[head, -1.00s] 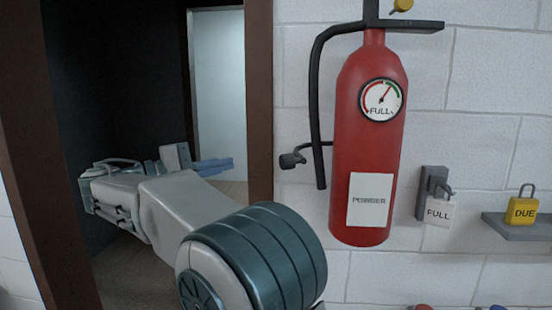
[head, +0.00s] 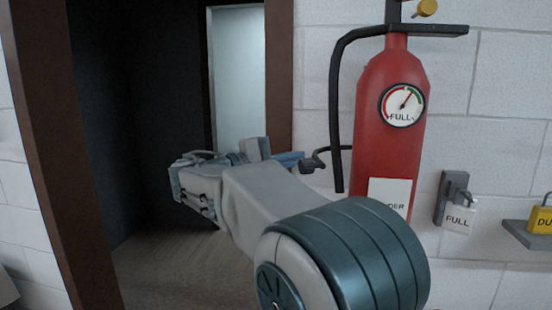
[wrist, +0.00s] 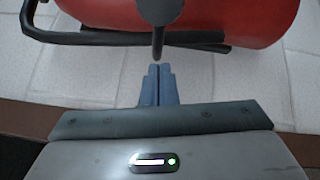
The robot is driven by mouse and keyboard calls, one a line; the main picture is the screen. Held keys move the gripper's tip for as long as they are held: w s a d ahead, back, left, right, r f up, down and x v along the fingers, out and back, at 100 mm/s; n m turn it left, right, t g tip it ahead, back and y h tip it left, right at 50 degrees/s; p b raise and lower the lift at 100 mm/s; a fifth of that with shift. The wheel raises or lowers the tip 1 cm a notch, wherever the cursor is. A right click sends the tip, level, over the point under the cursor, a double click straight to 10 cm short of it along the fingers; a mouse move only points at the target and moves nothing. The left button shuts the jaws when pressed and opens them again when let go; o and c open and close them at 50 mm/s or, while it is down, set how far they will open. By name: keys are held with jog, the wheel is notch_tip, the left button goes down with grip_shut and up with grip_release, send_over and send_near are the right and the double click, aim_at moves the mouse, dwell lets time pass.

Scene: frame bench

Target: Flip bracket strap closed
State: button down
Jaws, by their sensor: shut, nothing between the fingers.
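The red extinguisher (head: 390,140) hangs upright against the white block wall, with a gauge reading FULL. A dark arm with a rounded end, apparently the bracket strap (head: 333,150), sticks out to the left from its side, so the strap stands open. The strap also shows in the wrist view (wrist: 158,38), pointing toward my fingers. My gripper (head: 303,157) is shut and empty, its blue fingertips right by the strap's end. In the wrist view the fingertips (wrist: 158,68) sit just short of the strap's tip; I cannot tell if they touch.
The black hose (head: 338,110) runs down the extinguisher's left side, close to the strap. A brown door frame (head: 279,80) stands to the left, with a dark opening beyond. A FULL tag (head: 457,218) on a hook and a yellow DUE padlock (head: 542,218) are at right.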

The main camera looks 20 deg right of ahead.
jog(key=shift+s+d, duration=0.25)
jog(key=shift+s, duration=0.25)
